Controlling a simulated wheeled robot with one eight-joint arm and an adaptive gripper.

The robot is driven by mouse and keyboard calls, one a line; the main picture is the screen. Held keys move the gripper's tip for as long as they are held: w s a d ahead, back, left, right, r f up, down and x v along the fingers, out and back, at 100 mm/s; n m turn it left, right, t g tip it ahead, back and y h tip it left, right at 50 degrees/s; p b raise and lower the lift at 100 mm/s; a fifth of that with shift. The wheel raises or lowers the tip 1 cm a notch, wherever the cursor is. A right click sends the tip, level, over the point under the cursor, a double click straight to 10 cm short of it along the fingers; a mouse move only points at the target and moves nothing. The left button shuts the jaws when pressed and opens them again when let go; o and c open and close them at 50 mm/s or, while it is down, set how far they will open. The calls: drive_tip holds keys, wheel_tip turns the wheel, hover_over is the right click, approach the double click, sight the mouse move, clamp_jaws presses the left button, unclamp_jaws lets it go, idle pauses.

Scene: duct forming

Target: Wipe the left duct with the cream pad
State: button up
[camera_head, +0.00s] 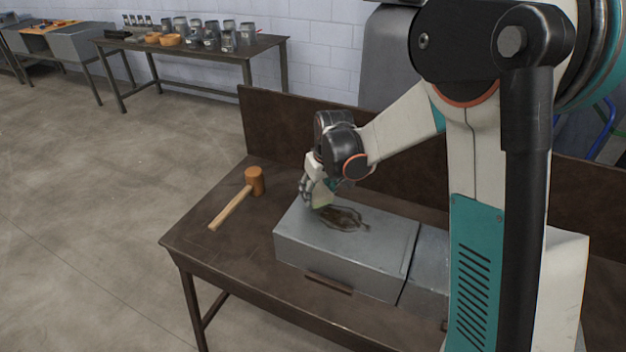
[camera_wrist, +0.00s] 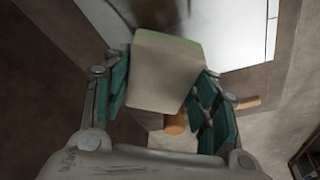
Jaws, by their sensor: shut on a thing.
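My gripper (camera_head: 318,192) is shut on the cream pad (camera_head: 323,196), above the far left part of the left duct (camera_head: 335,258). The left duct is a grey metal box with a dark brown smear (camera_head: 345,218) on its top. The pad is at the smear's left end; I cannot tell whether it touches the top. In the wrist view the pad (camera_wrist: 165,75), with a green far edge, sits between the teal fingers of my gripper (camera_wrist: 163,85). Beyond it are the bright duct top (camera_wrist: 237,50) and a blurred dark patch, partly hidden by the pad.
A mallet (camera_head: 254,181) lies on the brown workbench (camera_head: 215,258), left of the duct. A second grey duct (camera_head: 430,262) stands close on the right, partly hidden by my arm. A raised back panel (camera_head: 285,130) runs behind. The bench's front left is clear.

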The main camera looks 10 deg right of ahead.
drive_tip(key=shift+w+a+r, duration=0.1)
drive_tip(key=shift+r, duration=0.45)
drive_tip(key=shift+r+p, duration=1.3)
drive_tip(key=shift+r, duration=0.5)
drive_tip(key=shift+f, duration=0.1)
